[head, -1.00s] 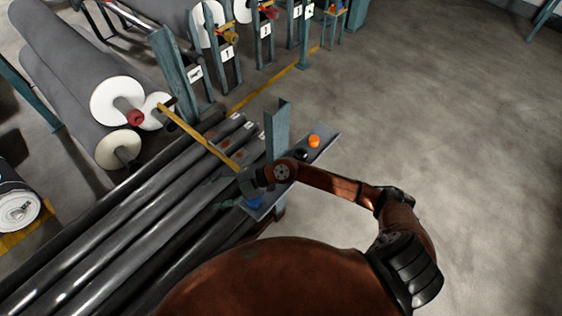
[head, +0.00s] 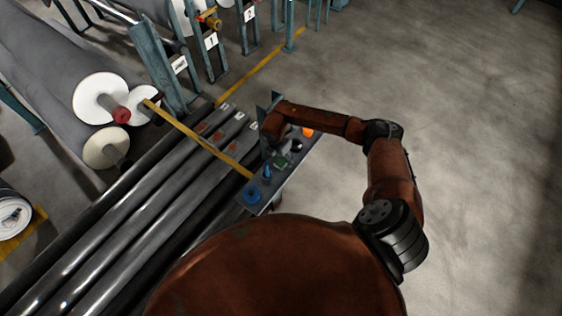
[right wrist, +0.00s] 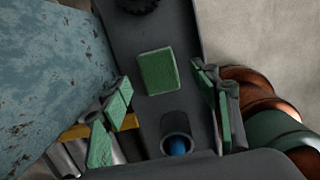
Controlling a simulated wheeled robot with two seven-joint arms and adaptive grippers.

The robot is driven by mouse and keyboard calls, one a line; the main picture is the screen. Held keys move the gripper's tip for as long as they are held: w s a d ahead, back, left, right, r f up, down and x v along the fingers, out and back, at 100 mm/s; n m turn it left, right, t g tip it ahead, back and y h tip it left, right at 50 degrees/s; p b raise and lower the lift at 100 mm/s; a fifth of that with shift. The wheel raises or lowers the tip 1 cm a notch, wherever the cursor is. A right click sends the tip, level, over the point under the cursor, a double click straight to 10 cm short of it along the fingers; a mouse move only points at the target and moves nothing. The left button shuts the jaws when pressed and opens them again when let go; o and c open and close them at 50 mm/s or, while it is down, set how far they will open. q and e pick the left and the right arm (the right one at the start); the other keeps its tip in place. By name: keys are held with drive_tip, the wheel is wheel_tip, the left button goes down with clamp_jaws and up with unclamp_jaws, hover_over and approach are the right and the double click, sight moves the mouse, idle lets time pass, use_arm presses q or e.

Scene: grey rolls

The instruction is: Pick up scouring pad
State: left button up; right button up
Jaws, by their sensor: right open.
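The green scouring pad (right wrist: 158,71) lies flat on a narrow grey shelf (right wrist: 187,38). In the right wrist view it sits ahead of and between the spread fingers of my right gripper (right wrist: 165,108), touching neither. In the head view the pad (head: 281,162) shows small, just below my right gripper (head: 277,147). My right gripper is open and empty, with green pads on its fingers. A dark cup-like thing with blue inside (right wrist: 177,146) is nearer the wrist camera than the pad. My left gripper is not in view.
A blue round thing (head: 252,195) sits at the shelf's near end, and an orange thing (head: 308,132) at its far end. A dark round thing (right wrist: 137,5) lies beyond the pad. A worn blue post (right wrist: 50,75) rises close beside the gripper. Long dark rolls (head: 150,190) lie left.

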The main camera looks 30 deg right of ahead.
sight(281, 161)
drive_tip(key=shift+w+f, duration=0.15)
drive_tip(key=shift+f, duration=1.4)
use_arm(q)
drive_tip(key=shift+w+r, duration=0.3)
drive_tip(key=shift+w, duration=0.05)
use_arm(e)
drive_tip(key=shift+c, duration=0.3)
drive_tip(key=c, duration=1.2)
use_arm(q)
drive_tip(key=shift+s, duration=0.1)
use_arm(e)
drive_tip(key=shift+d+r, duration=0.1)
drive_tip(key=shift+r, duration=0.45)
drive_tip(key=r, duration=0.2)
drive_tip(key=shift+s+a+r+b, duration=0.25)
drive_tip(key=shift+r+b, duration=0.15)
use_arm(q)
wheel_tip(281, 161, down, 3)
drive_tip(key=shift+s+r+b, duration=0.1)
drive_tip(key=shift+b, duration=0.85)
use_arm(e)
drive_tip(key=s+a+r, duration=0.2)
drive_tip(key=s+r, duration=0.1)
drive_tip(key=s+a+r, duration=0.3)
drive_tip(key=s, duration=0.1)
drive_tip(key=s+a+r, duration=0.2)
drive_tip(key=s+r, duration=0.1)
drive_tip(key=s, duration=0.1)
drive_tip(key=shift+a, duration=0.4)
